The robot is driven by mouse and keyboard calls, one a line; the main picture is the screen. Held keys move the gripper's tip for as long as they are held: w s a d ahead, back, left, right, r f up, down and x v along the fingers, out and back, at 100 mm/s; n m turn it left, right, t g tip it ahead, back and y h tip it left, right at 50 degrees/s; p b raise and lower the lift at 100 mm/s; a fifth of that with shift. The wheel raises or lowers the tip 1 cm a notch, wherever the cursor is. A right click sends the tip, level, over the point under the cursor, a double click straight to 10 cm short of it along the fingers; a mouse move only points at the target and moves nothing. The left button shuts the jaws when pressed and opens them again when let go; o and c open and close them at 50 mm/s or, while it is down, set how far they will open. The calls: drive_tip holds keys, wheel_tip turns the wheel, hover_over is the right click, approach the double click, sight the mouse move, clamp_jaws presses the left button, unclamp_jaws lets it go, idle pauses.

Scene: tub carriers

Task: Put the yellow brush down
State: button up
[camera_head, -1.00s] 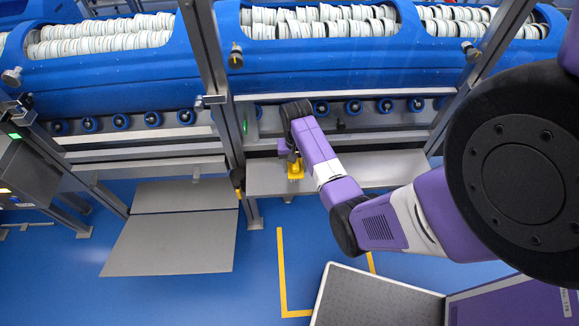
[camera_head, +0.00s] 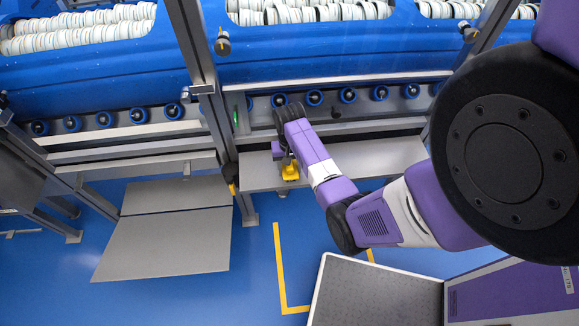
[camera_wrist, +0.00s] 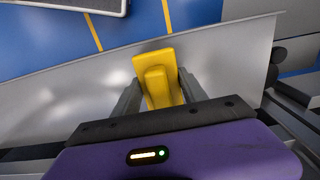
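The yellow brush (camera_head: 291,173) is over the grey metal shelf (camera_head: 375,158) below the row of rollers, near the shelf's left end. It also shows in the wrist view (camera_wrist: 157,62), pointing away from my gripper (camera_wrist: 160,88). The two dark fingers lie close along both sides of the brush, and the gripper looks shut on it. In the head view my gripper (camera_head: 287,157) points down at the shelf and partly hides the upper part of the brush. Whether the brush touches the shelf cannot be told.
A steel post (camera_head: 208,95) stands just left of the shelf. Blue rollers (camera_head: 314,97) and a big blue tub (camera_head: 330,58) with white discs are behind. The shelf right of the brush is clear. A yellow line (camera_head: 279,265) marks the blue floor.

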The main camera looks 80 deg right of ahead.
drive_tip(key=o, duration=0.4)
wheel_tip(320, 180, up, 12)
drive_tip(key=w+a+f+n+t+h, duration=0.25)
drive_tip(key=a+f, duration=0.35)
drive_tip(key=a, duration=0.4)
drive_tip(key=s+a+r+n+t, duration=0.2)
drive_tip(key=s+a+n+t, duration=0.15)
drive_tip(key=a, duration=0.75)
drive_tip(key=s+a+r+n+t, duration=0.2)
drive_tip(key=s+a+r+t, duration=0.1)
drive_tip(key=r, duration=0.5)
drive_tip(key=s+a+r+n+t+y, duration=0.1)
drive_tip(key=s+a+r+n+t, duration=0.2)
drive_tip(key=a+r, duration=0.2)
drive_tip(key=s+a+r+n+t+y, duration=0.1)
drive_tip(key=a+r, duration=0.4)
drive_tip(key=r, duration=0.6)
drive_tip(key=s+n+t, duration=0.1)
drive_tip(key=s+t, duration=0.1)
drive_tip(key=shift+s, duration=0.4)
